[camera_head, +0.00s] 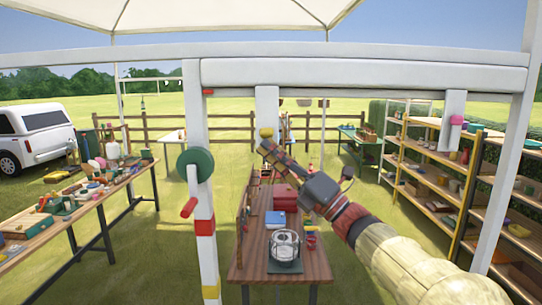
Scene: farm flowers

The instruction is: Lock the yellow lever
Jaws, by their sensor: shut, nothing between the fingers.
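A small yellow lever (266,132) shows at the lower end of a short white post (267,105) that hangs from the white beam, near the middle of the head view. It looks like a rounded yellow end; its exact angle is too small to tell. My arm reaches in from the lower right. My gripper (264,147) is shut and empty, with its fingertips just below the yellow lever. I cannot tell whether they touch it.
A white post with a green disc (195,164) and a red lever (189,207) stands left of my gripper. A wooden table (255,272) with a glass jar (285,244) lies below. A cluttered table (95,222) is at left, shelves (432,188) at right.

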